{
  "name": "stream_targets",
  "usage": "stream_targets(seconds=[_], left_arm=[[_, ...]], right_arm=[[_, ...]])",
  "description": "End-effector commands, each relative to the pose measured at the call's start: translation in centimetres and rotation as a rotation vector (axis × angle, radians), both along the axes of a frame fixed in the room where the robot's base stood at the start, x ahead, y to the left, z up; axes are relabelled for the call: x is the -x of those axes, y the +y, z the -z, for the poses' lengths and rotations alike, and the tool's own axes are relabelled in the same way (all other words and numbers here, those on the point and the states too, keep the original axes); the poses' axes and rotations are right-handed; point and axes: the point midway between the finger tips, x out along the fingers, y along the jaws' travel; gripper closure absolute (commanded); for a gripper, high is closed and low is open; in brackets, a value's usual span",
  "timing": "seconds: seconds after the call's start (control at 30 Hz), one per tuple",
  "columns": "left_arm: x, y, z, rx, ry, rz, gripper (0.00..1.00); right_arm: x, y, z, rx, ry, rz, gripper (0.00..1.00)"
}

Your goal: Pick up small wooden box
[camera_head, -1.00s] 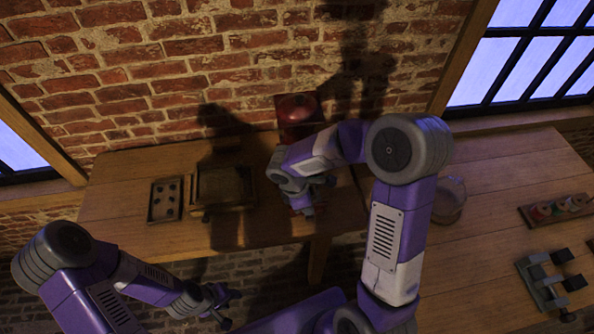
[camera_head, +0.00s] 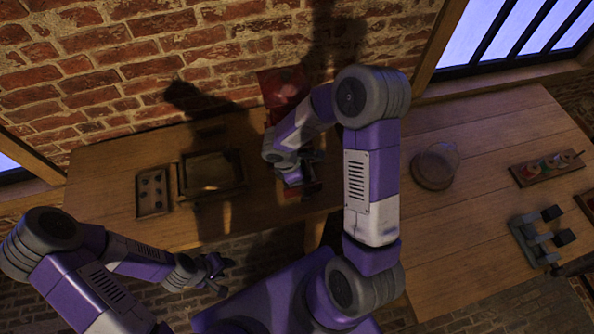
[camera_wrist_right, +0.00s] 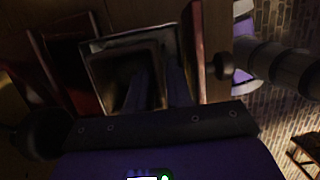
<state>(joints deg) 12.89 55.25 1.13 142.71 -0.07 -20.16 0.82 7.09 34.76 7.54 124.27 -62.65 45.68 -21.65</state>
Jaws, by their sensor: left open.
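In the wrist view, a small square open box (camera_wrist_right: 125,44) with a pale rim and dark inside lies below my right gripper, beside a brown panel (camera_wrist_right: 194,45) with a round dark knob. I cannot tell for sure that it is the small wooden box. In the head view my right gripper (camera_head: 298,181) hangs over the back table, in front of a red object (camera_head: 284,87); its jaws are too dark to read. My left gripper (camera_head: 219,273) is open and empty, low in front of the table edge.
A wooden tray (camera_head: 212,157) and a smaller tray with round hollows (camera_head: 153,204) stand on the back table (camera_head: 100,185). A glass dome (camera_head: 437,165), a board with coloured pieces (camera_head: 546,168) and a grey metal fixture (camera_head: 530,240) stand on the right table. A brick wall closes the back.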

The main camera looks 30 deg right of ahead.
Motion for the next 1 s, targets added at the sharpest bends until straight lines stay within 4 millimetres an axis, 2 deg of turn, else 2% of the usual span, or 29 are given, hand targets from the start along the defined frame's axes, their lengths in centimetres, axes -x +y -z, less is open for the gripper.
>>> stream_targets(seconds=[0.13,0.27,0.73,1.0], left_arm=[[0.0,0.0,0.0,0.0,0.0,0.0,0.57],[0.0,0.0,0.0,0.0,0.0,0.0,0.57],[0.0,0.0,-0.3,0.0,0.0,0.0,0.57],[0.0,0.0,-2.2,0.0,0.0,0.0,0.57]], right_arm=[[0.0,0.0,0.0,0.0,0.0,0.0,0.8],[0.0,0.0,0.0,0.0,0.0,0.0,1.0],[0.0,0.1,-0.4,-0.001,-0.001,0.0,1.0],[-0.1,0.1,-2.9,0.0,-0.003,-0.003,1.0]])
